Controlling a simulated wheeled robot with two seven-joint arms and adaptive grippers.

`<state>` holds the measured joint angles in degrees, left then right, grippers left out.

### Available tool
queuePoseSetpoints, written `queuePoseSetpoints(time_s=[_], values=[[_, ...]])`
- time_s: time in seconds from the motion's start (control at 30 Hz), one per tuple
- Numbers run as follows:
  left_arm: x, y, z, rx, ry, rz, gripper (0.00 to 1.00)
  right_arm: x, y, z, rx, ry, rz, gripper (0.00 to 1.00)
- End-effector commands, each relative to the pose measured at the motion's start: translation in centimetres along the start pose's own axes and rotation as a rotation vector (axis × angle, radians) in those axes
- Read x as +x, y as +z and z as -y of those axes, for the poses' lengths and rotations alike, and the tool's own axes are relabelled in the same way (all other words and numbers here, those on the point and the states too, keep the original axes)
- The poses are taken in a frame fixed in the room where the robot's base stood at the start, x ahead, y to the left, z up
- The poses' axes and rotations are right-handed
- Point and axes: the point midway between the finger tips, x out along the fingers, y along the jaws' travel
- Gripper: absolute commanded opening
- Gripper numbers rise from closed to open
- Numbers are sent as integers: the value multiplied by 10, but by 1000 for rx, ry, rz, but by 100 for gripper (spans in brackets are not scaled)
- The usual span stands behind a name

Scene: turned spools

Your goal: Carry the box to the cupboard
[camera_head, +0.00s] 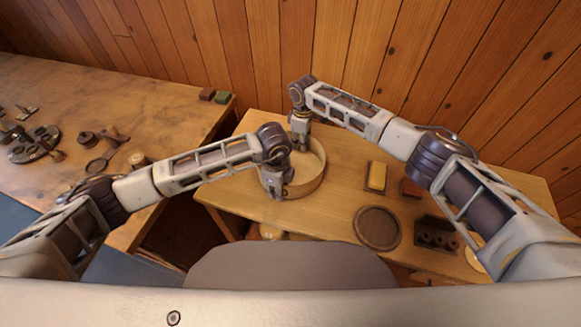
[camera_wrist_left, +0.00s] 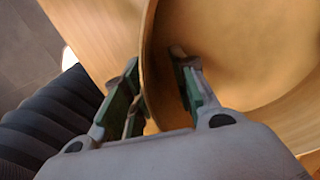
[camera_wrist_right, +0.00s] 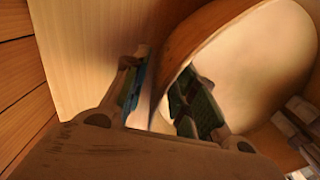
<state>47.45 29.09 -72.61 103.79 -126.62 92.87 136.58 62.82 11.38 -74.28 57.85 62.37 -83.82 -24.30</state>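The box, a round, shallow, open wooden one (camera_head: 316,183), sits near the left end of the smaller table. My left gripper (camera_head: 277,194) is at its near left rim. In the left wrist view the left gripper (camera_wrist_left: 156,92) has one finger inside and one outside the box wall (camera_wrist_left: 149,45), with a gap at the inner finger. My right gripper (camera_head: 301,143) is at the far rim. In the right wrist view the right gripper (camera_wrist_right: 160,95) also straddles the wall (camera_wrist_right: 192,38), with space beside the outer finger. I cannot make out a cupboard.
A larger workbench (camera_head: 160,105) with turned parts stands left. A plank wall (camera_head: 345,40) rises behind.

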Motion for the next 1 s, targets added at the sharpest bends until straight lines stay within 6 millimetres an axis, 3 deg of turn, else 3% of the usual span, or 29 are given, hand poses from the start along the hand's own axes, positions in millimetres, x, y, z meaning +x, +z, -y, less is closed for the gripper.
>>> queuePoseSetpoints(time_s=[0.33, 0.53, 1.0], values=[[2, 0, 0, 0, 0, 0, 26, 2, 0, 0, 0, 0, 0, 26], [2, 0, 0, 0, 0, 0, 1, 2, 0, 0, 0, 0, 0, 1], [1, 0, 0, 0, -1, 0, 0, 1, 0, 0, 0, 1, 0, 0]])
